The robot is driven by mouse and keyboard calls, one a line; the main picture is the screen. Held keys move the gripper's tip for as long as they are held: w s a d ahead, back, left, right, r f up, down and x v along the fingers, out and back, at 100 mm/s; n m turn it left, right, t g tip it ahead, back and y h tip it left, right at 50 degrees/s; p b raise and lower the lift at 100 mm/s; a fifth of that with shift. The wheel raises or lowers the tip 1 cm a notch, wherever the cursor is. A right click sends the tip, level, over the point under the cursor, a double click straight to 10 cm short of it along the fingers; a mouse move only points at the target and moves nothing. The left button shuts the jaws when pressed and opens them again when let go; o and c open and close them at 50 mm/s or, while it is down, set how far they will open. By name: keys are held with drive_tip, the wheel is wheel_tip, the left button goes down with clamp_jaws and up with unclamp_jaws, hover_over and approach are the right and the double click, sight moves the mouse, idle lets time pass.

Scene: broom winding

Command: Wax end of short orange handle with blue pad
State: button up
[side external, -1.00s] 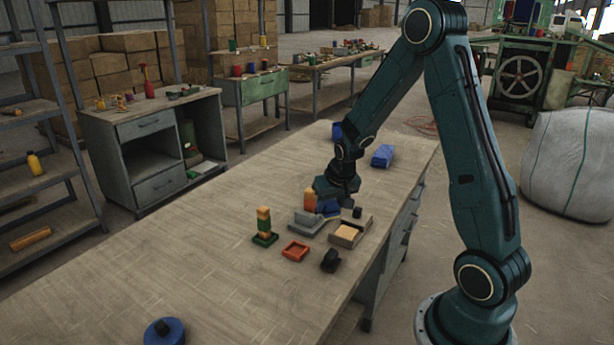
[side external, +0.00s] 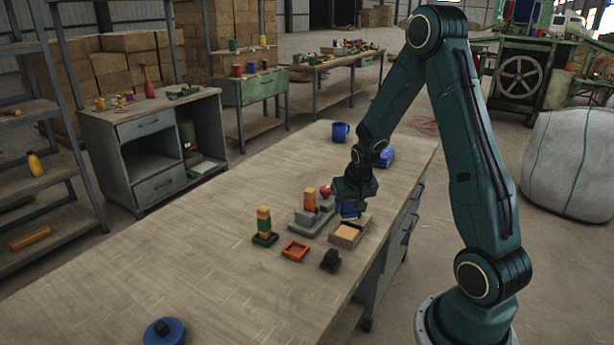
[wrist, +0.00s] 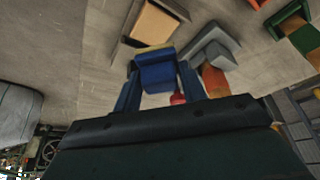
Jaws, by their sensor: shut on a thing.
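My gripper (side external: 351,205) is shut on the blue pad (wrist: 156,72), which sits between the two fingers in the wrist view and has a pale yellow far edge. In the side view the blue pad (side external: 349,210) is just below the jaws, near the back of the open tan tray (side external: 352,228); I cannot tell if it touches the tray. A short orange handle (side external: 310,201) stands upright in the grey holder (side external: 309,222), left of my gripper and apart from the pad.
A red ball-like thing (side external: 325,191) is behind the holder. An orange-and-green stack (side external: 264,220) stands on a green base. An orange tray (side external: 296,250) and a dark block (side external: 330,260) lie in front. A blue mug (side external: 340,132) stands at the back.

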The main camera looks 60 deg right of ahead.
sight(350, 213)
drive_tip(key=shift+f, duration=2.25)
drive_tip(key=shift+f, duration=0.65)
idle(1.0)
drive_tip(key=shift+r, duration=0.1)
drive_tip(key=shift+r, duration=3.5)
drive_tip(key=w+a+f+n+y, duration=0.1)
drive_tip(key=w+a+n, duration=0.1)
drive_tip(key=a, duration=0.6)
drive_tip(key=w+a+f+n+y, duration=0.1)
drive_tip(key=a+n, duration=0.3)
drive_tip(key=a, duration=0.5)
drive_tip(key=w+a+f+n+t+y, duration=0.1)
drive_tip(key=w+a+n, duration=0.2)
drive_tip(key=a, duration=0.5)
drive_tip(key=shift+a, duration=0.3)
drive_tip(key=shift+d, duration=0.1)
